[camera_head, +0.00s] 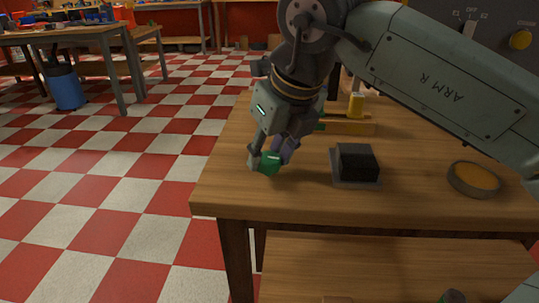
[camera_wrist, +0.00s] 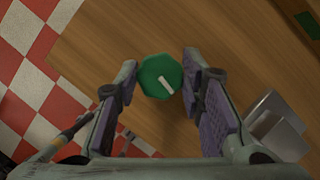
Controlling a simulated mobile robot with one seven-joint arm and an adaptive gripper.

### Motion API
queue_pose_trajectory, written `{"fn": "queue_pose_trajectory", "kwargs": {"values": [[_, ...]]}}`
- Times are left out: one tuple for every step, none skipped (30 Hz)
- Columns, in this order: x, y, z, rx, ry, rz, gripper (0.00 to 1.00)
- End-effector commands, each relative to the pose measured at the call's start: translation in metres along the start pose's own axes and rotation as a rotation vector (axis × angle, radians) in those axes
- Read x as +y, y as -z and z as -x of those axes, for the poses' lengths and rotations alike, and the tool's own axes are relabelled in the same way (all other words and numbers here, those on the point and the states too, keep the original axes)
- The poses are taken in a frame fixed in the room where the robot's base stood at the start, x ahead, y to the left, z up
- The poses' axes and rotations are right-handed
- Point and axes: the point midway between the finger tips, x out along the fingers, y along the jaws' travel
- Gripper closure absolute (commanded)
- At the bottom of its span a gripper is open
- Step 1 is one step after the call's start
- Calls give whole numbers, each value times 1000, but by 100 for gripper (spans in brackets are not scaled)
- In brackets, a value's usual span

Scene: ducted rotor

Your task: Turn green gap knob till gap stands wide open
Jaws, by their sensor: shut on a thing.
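The green gap knob (camera_head: 269,164) is near the left front corner of the wooden table, partly hidden by my gripper. In the wrist view the green knob (camera_wrist: 158,78) is a faceted disc between my two fingertips, with a white mark pointing to the lower right. My gripper (camera_head: 272,156) reaches down from above and is shut on the knob, one finger on each side. The gripper also shows in the wrist view (camera_wrist: 159,72), its purple-padded fingers flanking the knob. I cannot make out the gap that the knob sets.
A black block on a grey base (camera_head: 357,162) stands right of my gripper. Behind it is a yellow bar (camera_head: 347,128) with a yellow cylinder (camera_head: 356,106). A round orange-topped dish (camera_head: 474,179) sits at the right. Checkered floor (camera_head: 130,190) lies open to the left.

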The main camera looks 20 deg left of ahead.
Motion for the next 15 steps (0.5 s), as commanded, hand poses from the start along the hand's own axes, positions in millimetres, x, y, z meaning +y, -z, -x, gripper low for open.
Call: {"fn": "queue_pose_trajectory", "kwargs": {"values": [[0, 1, -1, 4, 6, -11, 92], [0, 1, -1, 4, 8, -17, 92], [0, 1, 0, 4, 10, -23, 92], [0, 1, 0, 4, 12, -26, 92], [0, 1, 0, 4, 13, -29, 92], [0, 1, 0, 4, 14, -32, 92], [0, 1, 0, 4, 14, -33, 92], [0, 1, 0, 4, 15, -35, 92], [0, 1, 0, 4, 15, -36, 92], [0, 1, 0, 4, 15, -36, 92], [0, 1, 0, 4, 15, -36, 92], [0, 1, 0, 4, 15, -36, 92], [0, 1, 0, 4, 15, -36, 92], [0, 1, 0, 4, 15, -36, 92], [0, 1, 0, 4, 15, -35, 92]]}}
